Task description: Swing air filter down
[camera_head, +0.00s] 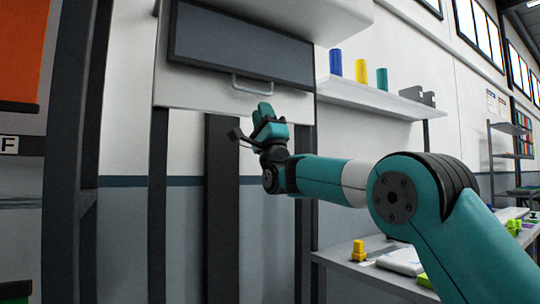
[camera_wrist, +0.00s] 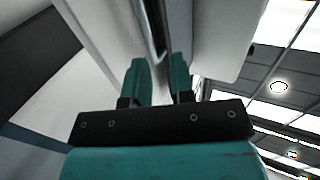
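The air filter appears to be the dark grey rectangular panel (camera_head: 240,45) in a white housing, high on the wall unit in the head view. A light metal handle (camera_head: 252,88) sits at its lower edge. My gripper (camera_head: 264,108) is just below the handle, pointing up, and looks apart from it. In the wrist view, the two teal fingers of my gripper (camera_wrist: 159,66) stand apart with a gap between them. A dark narrow edge (camera_wrist: 153,30) lies beyond the gap; I cannot tell which part it is. Nothing is visibly held.
A white shelf (camera_head: 385,100) with blue, yellow and teal cylinders is to the right of the unit. A workbench (camera_head: 340,262) with a yellow item and other objects stands at lower right. Dark uprights (camera_head: 222,210) stand below the unit. A dark post (camera_head: 70,150) is at left.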

